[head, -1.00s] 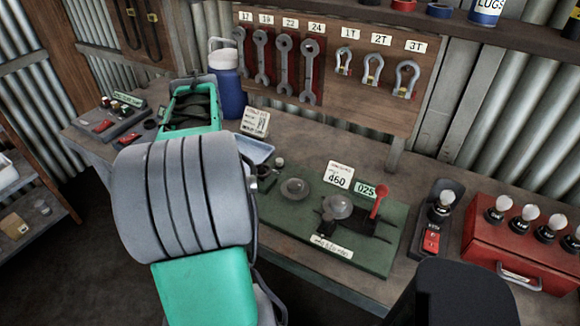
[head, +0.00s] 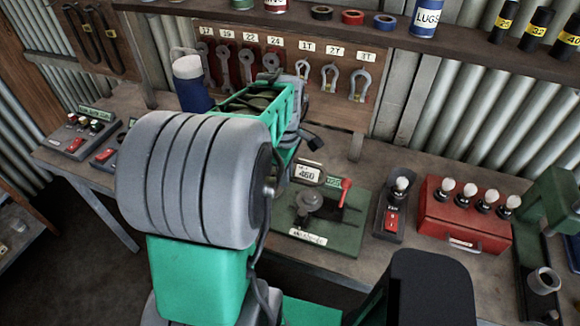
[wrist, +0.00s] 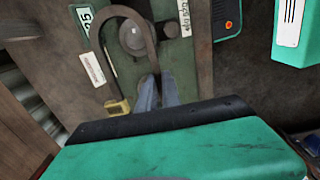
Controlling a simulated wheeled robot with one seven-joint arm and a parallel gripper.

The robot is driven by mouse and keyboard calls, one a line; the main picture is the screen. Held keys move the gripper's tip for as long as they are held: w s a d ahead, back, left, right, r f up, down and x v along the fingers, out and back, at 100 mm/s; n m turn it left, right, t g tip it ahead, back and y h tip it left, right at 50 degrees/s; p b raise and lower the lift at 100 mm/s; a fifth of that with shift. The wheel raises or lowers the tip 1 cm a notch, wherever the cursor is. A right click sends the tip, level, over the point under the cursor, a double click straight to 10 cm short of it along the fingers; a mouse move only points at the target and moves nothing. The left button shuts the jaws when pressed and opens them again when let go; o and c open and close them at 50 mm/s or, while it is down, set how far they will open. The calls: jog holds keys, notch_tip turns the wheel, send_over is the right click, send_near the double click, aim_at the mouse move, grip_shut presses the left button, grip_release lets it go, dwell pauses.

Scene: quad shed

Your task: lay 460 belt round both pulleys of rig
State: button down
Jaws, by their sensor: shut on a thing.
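The rig is a green board (head: 345,228) on the bench. One grey pulley (head: 308,200) shows beside a red lever (head: 345,188); my arm hides the board's left part in the head view, where I cannot see the other pulley. My gripper (wrist: 157,92) is shut on a dark brown belt (wrist: 148,45) with a yellow tag (wrist: 117,107). In the wrist view the belt's loop arches over the board beside a round pulley (wrist: 132,38). It appears above the board, not seated round the pulleys. I cannot read the belt's number. A card reading 460 (head: 307,173) stands behind the pulley.
A switch box (head: 391,212) and a red case with several knobs (head: 465,215) stand right of the rig. A green machine (head: 552,200) is farther right. Wrenches and shackles hang on the back board (head: 350,110). A blue flask (head: 190,85) stands behind my arm.

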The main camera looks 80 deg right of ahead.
aim_at(286, 206)
jog(key=shift+f+b, duration=3.7)
jog(key=shift+f, duration=1.6)
jog(key=c, duration=1.5)
grip_release()
jog(key=shift+o, duration=0.2)
notch_tip(286, 206, up, 8)
jog(key=b, duration=0.1)
jog(key=w+a+r+t+h, duration=0.1)
jog(key=w+a, duration=0.5)
jog(key=w, duration=0.4)
jog(key=w+a, duration=0.7)
jog(key=w, duration=0.2)
jog(key=w+a+t, duration=0.1)
jog(key=w+a, duration=0.2)
jog(key=a, duration=0.9)
jog(key=w+a+f+n+t+y, duration=0.1)
jog(key=w+a, duration=0.2)
jog(key=a, duration=1)
jog(key=shift+t, duration=0.3)
